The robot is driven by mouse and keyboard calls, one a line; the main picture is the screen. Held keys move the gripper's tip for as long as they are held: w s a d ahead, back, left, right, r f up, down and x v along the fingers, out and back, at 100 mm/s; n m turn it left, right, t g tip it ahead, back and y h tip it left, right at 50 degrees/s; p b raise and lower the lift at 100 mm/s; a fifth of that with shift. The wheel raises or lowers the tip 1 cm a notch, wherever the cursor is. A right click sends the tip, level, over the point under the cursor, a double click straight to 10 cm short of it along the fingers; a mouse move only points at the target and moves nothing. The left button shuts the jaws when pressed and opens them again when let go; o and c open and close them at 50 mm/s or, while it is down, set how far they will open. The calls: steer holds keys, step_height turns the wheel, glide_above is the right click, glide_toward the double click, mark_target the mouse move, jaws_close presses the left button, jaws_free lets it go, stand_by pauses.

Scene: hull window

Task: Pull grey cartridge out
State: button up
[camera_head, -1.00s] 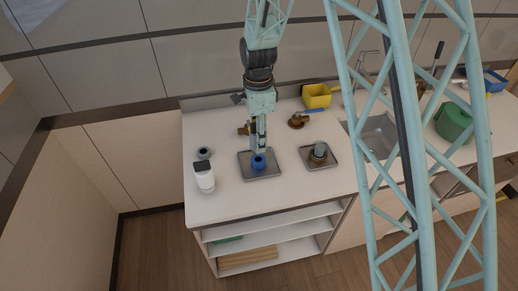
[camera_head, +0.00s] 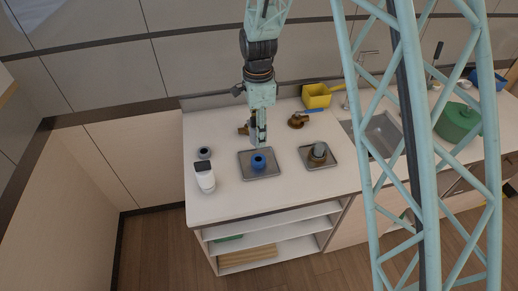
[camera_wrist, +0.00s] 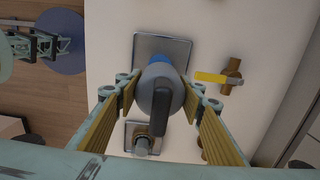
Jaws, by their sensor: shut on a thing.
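The grey cartridge (camera_wrist: 160,88) shows in the wrist view as a rounded grey body with a dark handle on it, between my gripper's yellow-ribbed fingers. My gripper (camera_head: 259,140) is shut on it and holds it above the blue holder (camera_head: 258,161). In the head view the cartridge is mostly hidden by the fingers. The blue holder stands on the left metal tray (camera_head: 270,176). In the wrist view the cartridge covers most of the holder, and only a blue edge shows. A visible gap lies between my fingertips and the holder in the head view.
A second tray (camera_head: 329,163) to the right holds a brass fitting with a grey top (camera_head: 318,150). A white bottle with a dark cap (camera_head: 205,180) and a small dark-and-grey ring (camera_head: 204,153) stand left. Brass valves (camera_head: 297,121) and a yellow container (camera_head: 317,96) are behind.

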steer(key=shift+r+p, duration=0.55)
steer(key=shift+r, duration=0.8)
